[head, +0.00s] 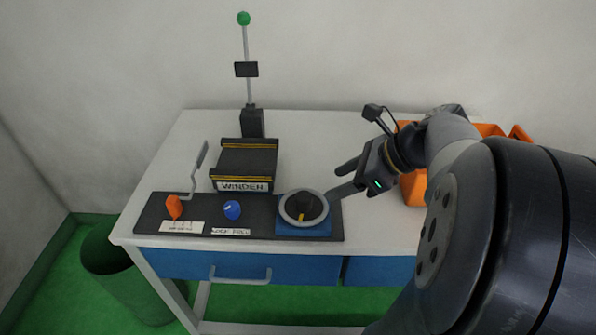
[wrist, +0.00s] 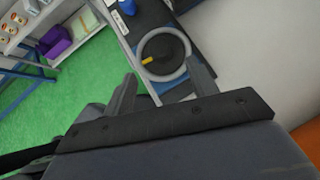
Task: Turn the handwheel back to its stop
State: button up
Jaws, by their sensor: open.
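The handwheel (head: 325,211) is a grey ring around a dark hub with a yellow mark. It sits on a blue base at the right end of the dark panel. In the head view the yellow mark is at the lower part of the hub. The handwheel also shows in the wrist view (wrist: 143,53), ahead of the fingers. My gripper (head: 338,182) is open and empty, above and to the right of the handwheel. In the wrist view its two fingers (wrist: 162,84) are spread apart. They appear apart from the ring, though the near finger overlaps its edge in the picture.
The panel (head: 262,229) also carries an orange lever (head: 174,207) and a blue knob (head: 232,210). An orange bin (head: 413,190) is behind my arm.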

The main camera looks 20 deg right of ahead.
aim_at(306, 196)
jog(key=b+x, duration=0.2)
jog(key=x, duration=0.8)
jog(key=shift+a+f, duration=0.2)
jog(key=shift+f, duration=0.05)
jog(key=shift+c, duration=0.2)
jog(key=c, duration=0.9)
